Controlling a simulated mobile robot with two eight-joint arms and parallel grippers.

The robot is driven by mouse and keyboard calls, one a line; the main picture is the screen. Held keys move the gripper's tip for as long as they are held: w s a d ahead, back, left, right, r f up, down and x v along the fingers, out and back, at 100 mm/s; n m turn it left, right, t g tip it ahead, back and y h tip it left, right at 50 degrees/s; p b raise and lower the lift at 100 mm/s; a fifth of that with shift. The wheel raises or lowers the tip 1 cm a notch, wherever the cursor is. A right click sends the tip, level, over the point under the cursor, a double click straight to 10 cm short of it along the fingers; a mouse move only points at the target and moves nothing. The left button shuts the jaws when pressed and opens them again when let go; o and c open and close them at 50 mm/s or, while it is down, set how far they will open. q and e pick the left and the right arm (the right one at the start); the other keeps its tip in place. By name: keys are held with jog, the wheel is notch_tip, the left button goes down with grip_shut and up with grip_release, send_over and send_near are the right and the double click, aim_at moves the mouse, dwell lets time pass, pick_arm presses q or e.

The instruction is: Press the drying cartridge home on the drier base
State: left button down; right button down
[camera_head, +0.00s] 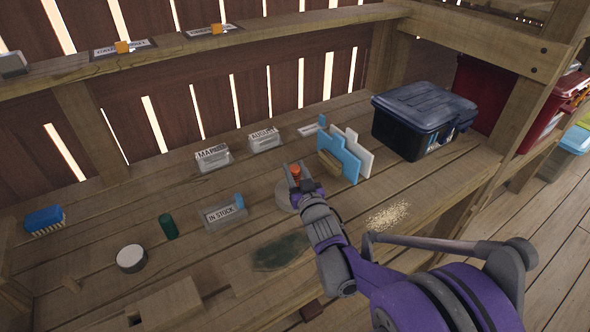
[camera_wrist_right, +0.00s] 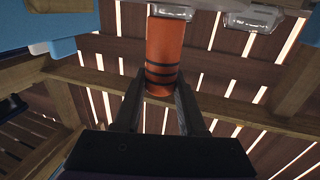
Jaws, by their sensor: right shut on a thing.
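An orange drying cartridge (camera_wrist_right: 165,45) with black bands is between the fingers of my right gripper (camera_wrist_right: 160,92) in the wrist view. In the head view the right gripper (camera_head: 294,178) is shut on the cartridge, whose red-orange top (camera_head: 296,171) shows between the fingers. A pale grey round piece (camera_head: 283,197), which looks like the drier base, lies on the bench under the gripper. The gripper hides much of it. I cannot tell whether the cartridge touches it or how deep it sits. My left gripper is out of view.
A blue and white divider stand (camera_head: 348,158) is close on the right, before a dark lidded bin (camera_head: 424,115). An IN STOCK label holder (camera_head: 222,214), green cylinder (camera_head: 168,227) and white-topped round tin (camera_head: 131,258) stand left. Pale grains (camera_head: 388,215) lie near the arm.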

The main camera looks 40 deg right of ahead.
jog(key=shift+f, duration=0.4)
jog(key=shift+r, duration=0.2)
dwell(1.5)
jog(key=shift+f, duration=0.15)
dwell(1.9)
dwell(0.4)
jog(key=shift+p, duration=0.3)
dwell(1.6)
dwell(0.4)
